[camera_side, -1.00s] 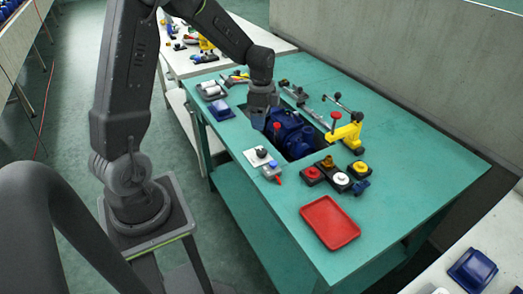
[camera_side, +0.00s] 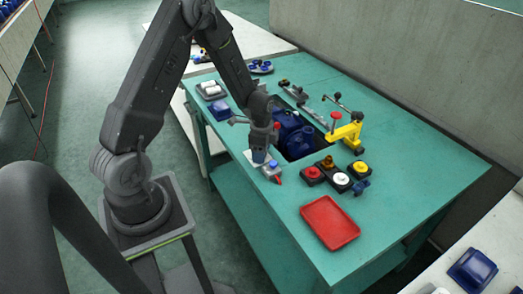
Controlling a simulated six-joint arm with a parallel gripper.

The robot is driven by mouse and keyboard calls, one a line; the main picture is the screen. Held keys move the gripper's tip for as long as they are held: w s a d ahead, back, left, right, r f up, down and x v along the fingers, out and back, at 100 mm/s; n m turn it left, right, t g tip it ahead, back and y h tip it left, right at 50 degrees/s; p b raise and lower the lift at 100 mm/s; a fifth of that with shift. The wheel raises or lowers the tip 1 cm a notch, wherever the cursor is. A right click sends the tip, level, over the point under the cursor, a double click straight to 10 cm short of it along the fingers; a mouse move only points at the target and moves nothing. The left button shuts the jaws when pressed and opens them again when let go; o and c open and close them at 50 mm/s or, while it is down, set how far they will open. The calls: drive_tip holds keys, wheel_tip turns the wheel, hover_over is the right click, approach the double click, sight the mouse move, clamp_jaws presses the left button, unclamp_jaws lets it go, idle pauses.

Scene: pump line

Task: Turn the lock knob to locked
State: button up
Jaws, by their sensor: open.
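My gripper (camera_side: 259,157) points down over the white plate (camera_side: 248,157) near the left edge of the green table. The black knob on that plate is hidden behind my gripper in this view, so I cannot tell its setting or whether the fingers touch it. The fingers look open around that spot, with little detail showing.
A small grey and blue device (camera_side: 272,168) with a red tip sits just in front of the plate. A blue pump (camera_side: 297,136) lies in the table's recess behind. A yellow clamp (camera_side: 346,132), button boxes (camera_side: 335,176) and a red tray (camera_side: 330,222) stand to the right.

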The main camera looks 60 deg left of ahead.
drive_tip(key=shift+c, duration=0.4)
drive_tip(key=c, duration=0.8)
drive_tip(key=n, duration=0.4)
drive_tip(key=shift+n, duration=0.3)
drive_tip(key=n, duration=0.4)
drive_tip(key=shift+n, duration=0.3)
drive_tip(key=n, duration=0.4)
drive_tip(key=shift+n, duration=0.3)
drive_tip(key=shift+w+n, duration=0.1)
drive_tip(key=shift+n, duration=2)
drive_tip(key=shift+r, duration=0.1)
